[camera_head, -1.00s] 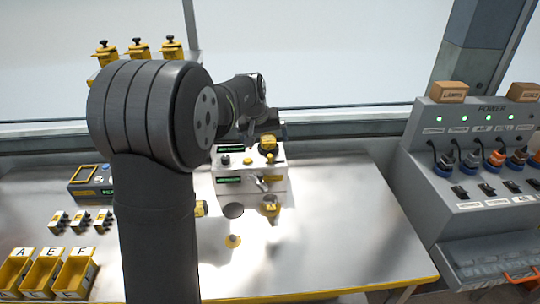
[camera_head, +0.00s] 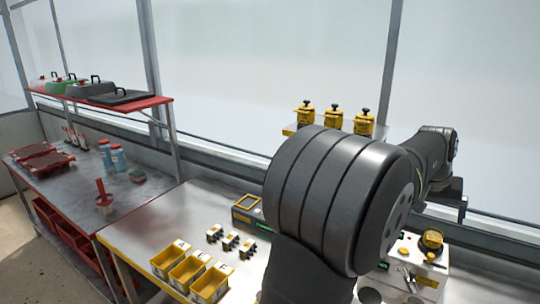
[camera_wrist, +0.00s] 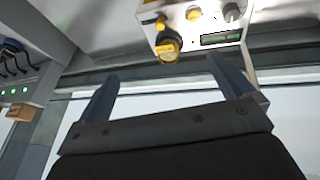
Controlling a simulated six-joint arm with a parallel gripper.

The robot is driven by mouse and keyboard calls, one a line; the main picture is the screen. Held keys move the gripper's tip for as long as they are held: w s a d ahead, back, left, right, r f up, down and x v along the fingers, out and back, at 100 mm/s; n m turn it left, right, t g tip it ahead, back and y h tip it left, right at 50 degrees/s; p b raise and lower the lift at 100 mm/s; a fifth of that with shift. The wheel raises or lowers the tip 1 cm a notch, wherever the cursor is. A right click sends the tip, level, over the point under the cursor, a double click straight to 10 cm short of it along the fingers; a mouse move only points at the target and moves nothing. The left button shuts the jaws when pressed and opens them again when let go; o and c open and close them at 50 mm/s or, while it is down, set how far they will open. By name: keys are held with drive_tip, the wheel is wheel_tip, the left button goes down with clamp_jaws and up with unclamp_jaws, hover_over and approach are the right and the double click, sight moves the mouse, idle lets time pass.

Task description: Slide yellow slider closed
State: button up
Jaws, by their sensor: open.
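My gripper (camera_wrist: 167,80) is open and empty, its two fingers spread wide in the wrist view. Beyond the fingertips is a white seeder box (camera_wrist: 178,14) with a large yellow fitting (camera_wrist: 168,46), a small yellow knob (camera_wrist: 194,13), a grey knob (camera_wrist: 231,12) and a dark green display (camera_wrist: 221,37). The fingers look apart from the box. In the head view the white box (camera_head: 436,284) and its yellow fitting (camera_head: 432,240) are at lower right, partly behind my arm. I cannot tell which yellow part is the slider or how far it is slid.
A red-edged bench (camera_head: 140,207) is at left. Green-lit power panel (camera_wrist: 22,62) at wrist-view left.

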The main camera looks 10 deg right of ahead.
sight(432, 255)
drive_tip(key=c, duration=1.1)
drive_tip(key=shift+s+d, duration=0.1)
drive_tip(key=s+d+n+t+y, duration=0.2)
drive_tip(key=s+d+n+t, duration=0.1)
drive_tip(key=s+d, duration=0.1)
drive_tip(key=x, duration=1.1)
drive_tip(key=s+x, duration=0.1)
drive_tip(key=x, duration=0.5)
drive_tip(key=shift+w+a+f, duration=0.2)
drive_tip(key=shift+a+f, duration=0.1)
drive_tip(key=shift+f, duration=0.25)
clamp_jaws()
